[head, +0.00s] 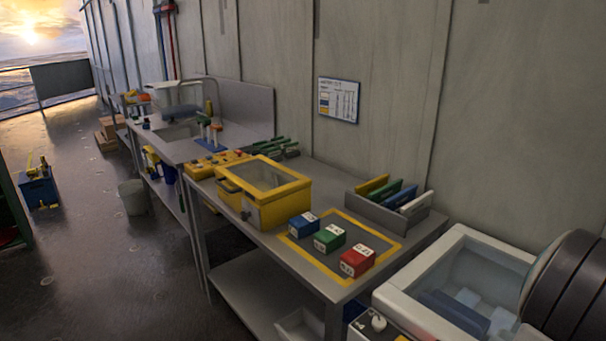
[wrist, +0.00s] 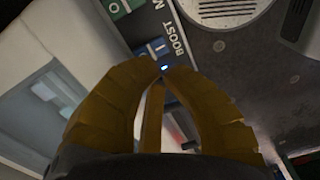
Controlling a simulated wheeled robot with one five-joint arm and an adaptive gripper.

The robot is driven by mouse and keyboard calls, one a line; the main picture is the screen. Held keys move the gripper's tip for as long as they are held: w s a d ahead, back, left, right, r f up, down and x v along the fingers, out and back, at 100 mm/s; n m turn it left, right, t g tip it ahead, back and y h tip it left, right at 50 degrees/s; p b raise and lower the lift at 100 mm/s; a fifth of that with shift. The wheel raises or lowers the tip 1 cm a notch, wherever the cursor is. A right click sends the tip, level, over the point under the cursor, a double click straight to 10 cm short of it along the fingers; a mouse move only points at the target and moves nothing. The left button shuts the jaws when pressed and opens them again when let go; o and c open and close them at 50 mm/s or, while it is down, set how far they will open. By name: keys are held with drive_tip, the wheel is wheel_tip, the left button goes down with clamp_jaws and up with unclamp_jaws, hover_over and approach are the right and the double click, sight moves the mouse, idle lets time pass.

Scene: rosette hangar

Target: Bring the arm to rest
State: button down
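My gripper (wrist: 163,76) shows in the wrist view as yellow-brown fingers that curve inward, their tips together with nothing seen between them. The tips are over a dark control panel (wrist: 180,58) marked "BOOST", with a blue switch and a small lit lamp. I cannot tell whether they touch it. In the head view the gripper does not show. A dark rounded form at the lower right edge may be part of my arm.
A white-rimmed bin (head: 393,297) with a clear inside stands at the lower right. The steel bench (head: 272,238) holds a yellow box (head: 284,209), blue (head: 304,224), green (head: 329,239) and red blocks (head: 357,262), and a grey rack (head: 378,211). Open floor (head: 95,270) lies left.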

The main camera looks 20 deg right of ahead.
drive_tip(key=m, duration=0.3)
drive_tip(key=shift+a+m, duration=0.15)
drive_tip(key=shift+m, duration=0.25)
drive_tip(key=shift+a+f+m, duration=0.1)
drive_tip(key=shift+a+m, duration=0.2)
drive_tip(key=shift+m, duration=0.8)
drive_tip(key=w+a+r+n+t+p, duration=0.1)
drive_tip(key=w+a+r, duration=0.3)
drive_tip(key=a, duration=0.6)
drive_tip(key=w+a+r+n+t+p, duration=0.1)
drive_tip(key=w+a+r, duration=0.3)
drive_tip(key=a, duration=0.7)
drive_tip(key=w+a+r+n+t+p, duration=0.1)
drive_tip(key=w+a+r, duration=0.4)
drive_tip(key=a, duration=0.5)
drive_tip(key=shift+a+r+n+p, duration=0.35)
drive_tip(key=shift+r+n+p, duration=0.45)
drive_tip(key=shift+p, duration=0.35)
drive_tip(key=shift+d, duration=0.1)
